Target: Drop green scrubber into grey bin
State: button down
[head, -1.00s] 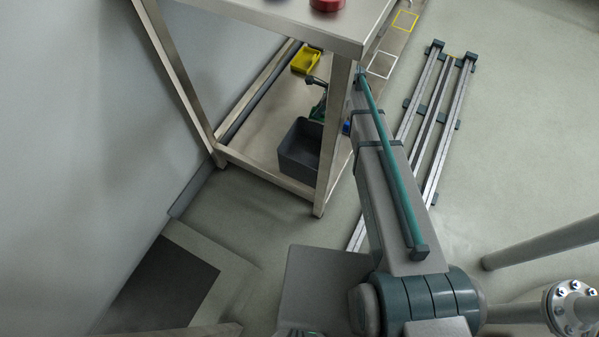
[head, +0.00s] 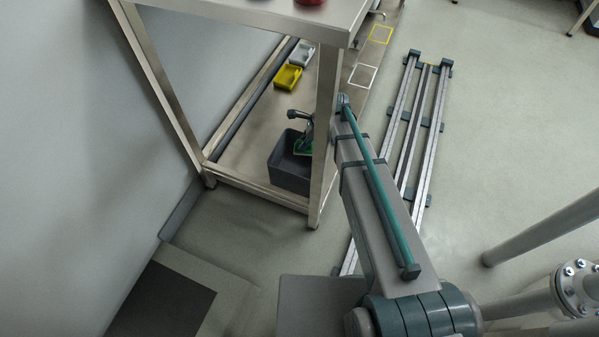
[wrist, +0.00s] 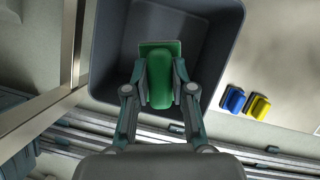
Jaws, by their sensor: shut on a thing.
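The green scrubber (wrist: 160,78) is held between the two fingers of my gripper (wrist: 161,92) in the wrist view. Behind it in that view is the open grey bin (wrist: 107,40), whose walls surround the scrubber in the picture. In the head view the grey bin (head: 288,172) stands on the low shelf of the bench, partly behind a bench leg. My gripper (head: 303,146) reaches past that leg and shows over the bin, with a bit of green at it. I cannot tell exactly how far the scrubber is above the bin floor.
A yellow tray (head: 288,78) and a light grey tray (head: 302,54) lie farther back on the shelf. A blue scrubber-like item (wrist: 233,99) and a yellow one (wrist: 258,106) lie right of the bin. The bench leg (head: 325,130) stands close to my arm.

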jog(key=shift+f+b, duration=1.05)
jog(key=shift+f, duration=0.3)
jog(key=c, duration=0.9)
grip_release()
jog(key=shift+r, duration=0.1)
jog(key=v, duration=1.2)
